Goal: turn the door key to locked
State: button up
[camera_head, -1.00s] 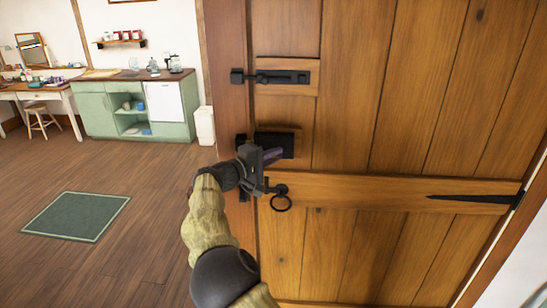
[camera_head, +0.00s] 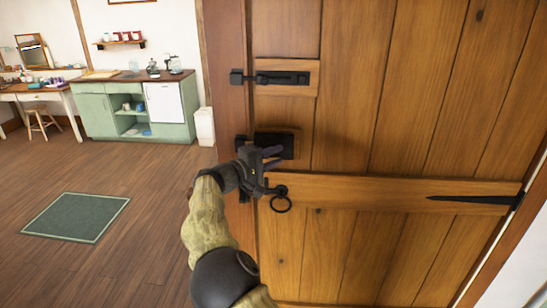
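The wooden door (camera_head: 340,245) fills the right half of the view and looks shut against its frame. A black lock box (camera_head: 288,139) sits on the door near its left edge. My gripper (camera_head: 272,158) is at the lower front of this lock box, its fingers pointing toward it. The key is not visible; my gripper and the lock area hide where it would be. I cannot tell whether the fingers are apart or closed on something.
A black sliding bolt (camera_head: 282,78) is mounted above the lock box. A long black hinge strap (camera_head: 470,199) is at the right. To the left are open floor, a green rug (camera_head: 76,217), a green cabinet (camera_head: 98,116) and a white bin (camera_head: 205,126).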

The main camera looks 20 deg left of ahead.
jog(key=shift+s+a, duration=0.1)
jog(key=shift+s, duration=0.05)
jog(key=b+v, duration=0.3)
jog(key=v, duration=1.4)
jog(key=w+d+f+m+g, duration=0.1)
jog(key=w+d+f+g, duration=0.25)
jog(key=d, duration=0.45)
jog(key=w+d+f+m+g+y, duration=0.1)
jog(key=w+d+f+g, duration=0.2)
jog(key=d, duration=0.5)
jog(key=w+d+f+m+g, duration=0.1)
jog(key=w+d+f+g, duration=0.2)
jog(key=d, duration=0.5)
jog(key=s+d+f+m+g+y, duration=0.2)
jog(key=s+d+f+y, duration=0.15)
jog(key=d, duration=0.55)
jog(key=s+d+f+m+g+y, duration=0.2)
jog(key=s+d+f, duration=0.2)
jog(key=d, duration=0.5)
jog(key=s+d+f+m+y, duration=0.1)
jog(key=s+d+m, duration=0.1)
jog(key=s, duration=0.6)
jog(key=s+d+f+m+y, duration=0.1)
jog(key=s+d, duration=0.3)
jog(key=s, duration=0.5)
jog(key=shift+d+f+m+t+y, duration=0.35)
jog(key=shift+m+y, duration=0.2)
jog(key=shift+m, duration=0.35)
